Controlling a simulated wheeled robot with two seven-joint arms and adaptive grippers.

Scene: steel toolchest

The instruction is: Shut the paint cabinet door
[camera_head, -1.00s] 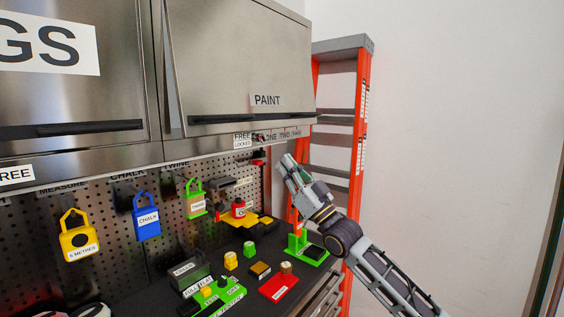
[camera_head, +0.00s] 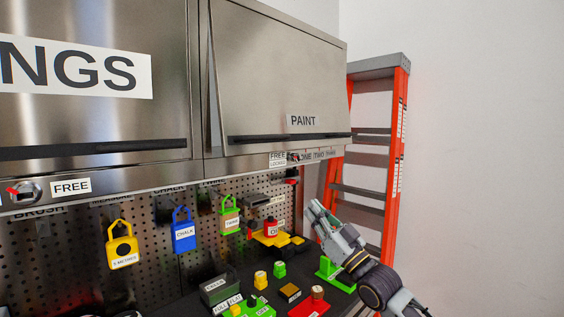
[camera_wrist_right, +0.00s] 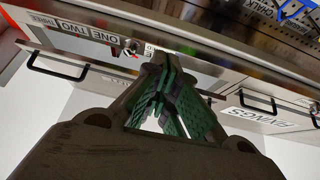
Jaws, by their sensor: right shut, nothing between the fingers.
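The paint cabinet door (camera_head: 278,75) is a steel panel labelled PAINT, with a long black handle (camera_head: 290,137) along its bottom. It stands a little ajar: a narrow wedge-shaped gap shows at its left edge. Below it is a strip with a knob (camera_head: 294,157) by FREE and LOCKED and the words ONE TWO THREE. My right gripper (camera_head: 314,208) is shut and empty, below and apart from the door, in front of the pegboard's right end. In the right wrist view its closed fingers (camera_wrist_right: 163,82) cover part of the cabinet front. My left gripper is out of view.
The neighbouring steel door (camera_head: 95,110), ending in NGS, looks closed. An orange ladder (camera_head: 397,150) stands right of the cabinet by a bare wall. Padlock-shaped tags, including a blue one (camera_head: 184,235), hang on the pegboard. Small coloured items stand on the dark bench below.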

